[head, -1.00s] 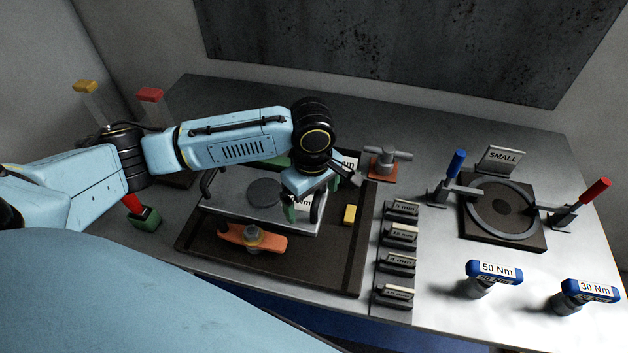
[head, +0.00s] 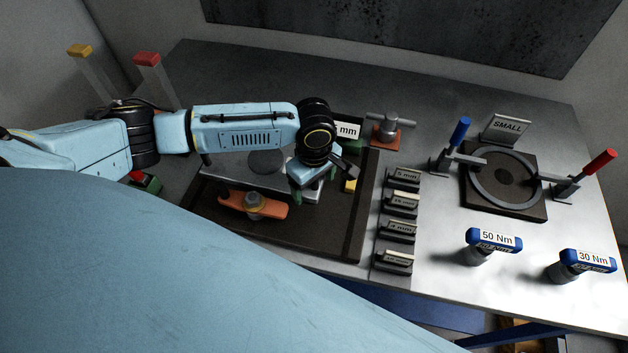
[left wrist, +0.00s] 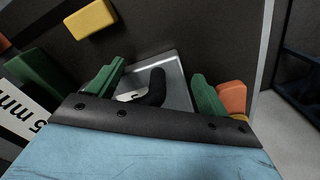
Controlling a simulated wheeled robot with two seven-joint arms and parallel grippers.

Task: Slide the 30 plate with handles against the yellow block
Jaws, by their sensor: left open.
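The grey plate with handles (head: 228,172) lies on the dark tray (head: 335,240), partly hidden under my left arm. Its number label cannot be read now. My left gripper (head: 308,194) is over the plate's right end. In the left wrist view its two green fingers (left wrist: 154,90) are apart, with a black handle (left wrist: 155,88) of the plate between them. The yellow block (head: 350,186) is on the tray to the right of the plate, with a gap between them. It also shows in the left wrist view (left wrist: 90,18). My right gripper is not in view.
An orange part (head: 253,206) lies in front of the plate. A green block with a mm label (head: 347,132) is behind the yellow block. Several labelled blocks (head: 398,230) line up right of the tray. A round fixture (head: 503,180) stands farther right.

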